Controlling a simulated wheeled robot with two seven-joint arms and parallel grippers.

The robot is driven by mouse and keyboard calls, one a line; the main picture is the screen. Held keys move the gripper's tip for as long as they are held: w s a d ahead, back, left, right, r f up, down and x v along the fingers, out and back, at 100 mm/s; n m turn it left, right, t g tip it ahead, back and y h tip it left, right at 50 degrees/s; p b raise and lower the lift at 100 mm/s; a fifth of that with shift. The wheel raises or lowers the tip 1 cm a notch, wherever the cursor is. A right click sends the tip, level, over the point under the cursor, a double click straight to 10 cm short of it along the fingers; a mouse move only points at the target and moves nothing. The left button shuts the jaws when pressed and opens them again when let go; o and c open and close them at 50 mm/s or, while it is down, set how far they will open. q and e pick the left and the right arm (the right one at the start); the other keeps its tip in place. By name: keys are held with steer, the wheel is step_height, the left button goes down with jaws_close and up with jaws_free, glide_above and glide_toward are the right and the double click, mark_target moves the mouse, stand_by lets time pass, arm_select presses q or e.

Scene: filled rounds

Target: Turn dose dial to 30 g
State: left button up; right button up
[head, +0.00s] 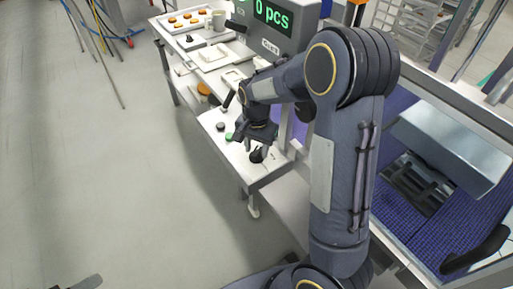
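The dose dial is a black round knob (257,155) on the white control panel (275,166) at the near end of the bench. My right gripper (254,146) reaches down over the panel at the dial. Its dark fingers are close to the knob, and I cannot tell whether they touch it or how far apart they are. The dial's scale and pointer are too small to read. A small dark part at the bottom left edge (82,284) may belong to my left gripper; its fingers cannot be made out.
A green button (229,136) and a black button (220,126) sit left of the dial. A display (272,17) reading "0 pcs" stands behind. Trays with orange-brown rounds (183,19) lie at the far end.

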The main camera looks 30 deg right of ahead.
mark_target(257, 151)
step_height(257, 151, up, 7)
steer(key=shift+r, duration=0.2)
steer(key=shift+s+f, duration=0.1)
stand_by(0.5)
